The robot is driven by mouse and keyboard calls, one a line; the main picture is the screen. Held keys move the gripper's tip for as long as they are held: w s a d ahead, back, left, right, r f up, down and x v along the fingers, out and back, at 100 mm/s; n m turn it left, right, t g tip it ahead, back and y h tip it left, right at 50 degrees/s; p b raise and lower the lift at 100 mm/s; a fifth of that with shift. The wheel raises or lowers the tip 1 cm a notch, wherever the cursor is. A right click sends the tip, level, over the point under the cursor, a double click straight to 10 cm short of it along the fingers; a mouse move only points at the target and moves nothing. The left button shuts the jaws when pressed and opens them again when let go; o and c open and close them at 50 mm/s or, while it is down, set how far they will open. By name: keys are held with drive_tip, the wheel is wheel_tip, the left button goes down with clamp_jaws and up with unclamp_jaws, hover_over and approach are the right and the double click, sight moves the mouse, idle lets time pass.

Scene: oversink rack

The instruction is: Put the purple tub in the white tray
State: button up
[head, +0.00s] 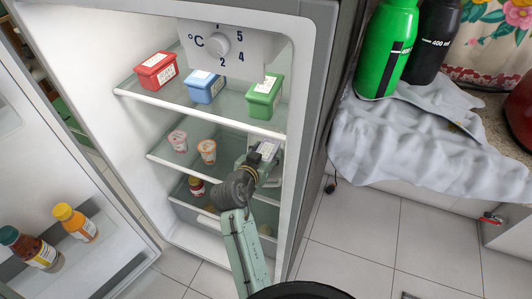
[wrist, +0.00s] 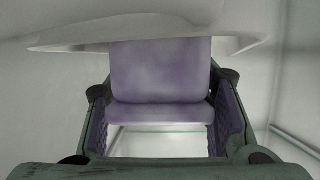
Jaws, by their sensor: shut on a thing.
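The purple tub (wrist: 160,72) sits between the two fingers of my gripper (wrist: 163,118) in the wrist view, and my gripper is shut on it. Its wider lower band spans the gap from finger to finger. In the head view my gripper (head: 262,162) is inside the open fridge, at the right end of the middle shelf. The purple of the tub cannot be made out there. A white ledge-like shape (wrist: 75,38) crosses the top of the wrist view, beyond the tub; I cannot tell whether it is the white tray.
Red (head: 156,70), blue (head: 204,87) and green (head: 264,97) tubs stand on the top fridge shelf. Two small cups (head: 206,151) stand on the middle shelf. The fridge's right wall (head: 300,130) is close to my arm. Bottles (head: 76,222) stand in the open door.

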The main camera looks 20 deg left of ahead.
drive_tip(key=shift+f, duration=0.1)
drive_tip(key=o, duration=1.4)
drive_tip(key=shift+r, duration=0.25)
drive_tip(key=b+v, duration=0.1)
drive_tip(key=v, duration=1.1)
